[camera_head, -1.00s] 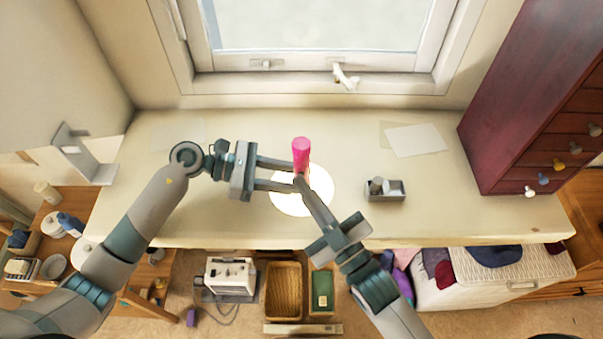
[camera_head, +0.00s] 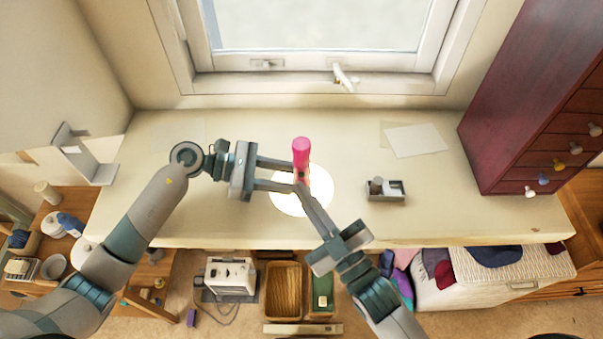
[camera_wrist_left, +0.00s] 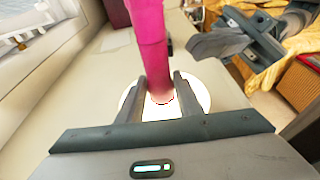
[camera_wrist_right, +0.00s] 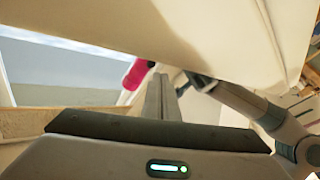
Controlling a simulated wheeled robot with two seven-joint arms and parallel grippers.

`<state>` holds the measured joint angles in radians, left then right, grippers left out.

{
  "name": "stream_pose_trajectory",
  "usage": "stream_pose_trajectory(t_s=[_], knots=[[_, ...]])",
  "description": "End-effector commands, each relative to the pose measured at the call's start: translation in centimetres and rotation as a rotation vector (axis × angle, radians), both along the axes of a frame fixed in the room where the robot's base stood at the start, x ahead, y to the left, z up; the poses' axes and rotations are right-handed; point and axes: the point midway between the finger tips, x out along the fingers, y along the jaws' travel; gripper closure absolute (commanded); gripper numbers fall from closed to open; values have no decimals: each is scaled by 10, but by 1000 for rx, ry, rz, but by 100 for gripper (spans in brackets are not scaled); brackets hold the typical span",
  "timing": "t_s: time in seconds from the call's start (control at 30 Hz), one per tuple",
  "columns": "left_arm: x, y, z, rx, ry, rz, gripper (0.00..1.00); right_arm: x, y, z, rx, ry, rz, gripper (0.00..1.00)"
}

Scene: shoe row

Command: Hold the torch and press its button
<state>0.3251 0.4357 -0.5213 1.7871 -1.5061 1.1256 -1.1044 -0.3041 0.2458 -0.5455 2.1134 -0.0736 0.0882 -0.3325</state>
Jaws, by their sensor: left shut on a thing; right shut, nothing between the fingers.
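The pink torch (camera_head: 301,150) is upright above the white desk. My left gripper (camera_head: 293,175) is shut on it from the left side. The torch also shows between the fingers in the left wrist view (camera_wrist_left: 150,40). A bright lit round patch (camera_head: 290,204) lies on the desk below it. My right gripper (camera_head: 301,188) is shut and empty, its fingertips close to the torch's near side. In the right wrist view the pink torch (camera_wrist_right: 137,73) shows just left of the shut fingers. Contact between the right fingertips and the torch cannot be told. The button is not clearly visible.
A small grey tray (camera_head: 385,191) with a knob-like piece stands right of the torch. A white sheet (camera_head: 416,140) lies behind it. A dark red drawer cabinet (camera_head: 525,110) stands at the right. A window is behind. The desk (camera_head: 460,215) is otherwise mostly clear.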

Motion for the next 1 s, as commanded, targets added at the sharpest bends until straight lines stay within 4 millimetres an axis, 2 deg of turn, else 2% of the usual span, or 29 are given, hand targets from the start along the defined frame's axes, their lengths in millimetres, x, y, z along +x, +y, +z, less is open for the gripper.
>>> stream_pose_trajectory(t_s=[0.17,0.7,1.0], knots=[[0,0,0,0,0,0,87,-5,0,0,1,1,0,100],[0,0,0,0,0,0,87,-46,0,0,0,1,0,100],[0,0,0,0,0,0,87,-50,0,0,0,0,0,100]])
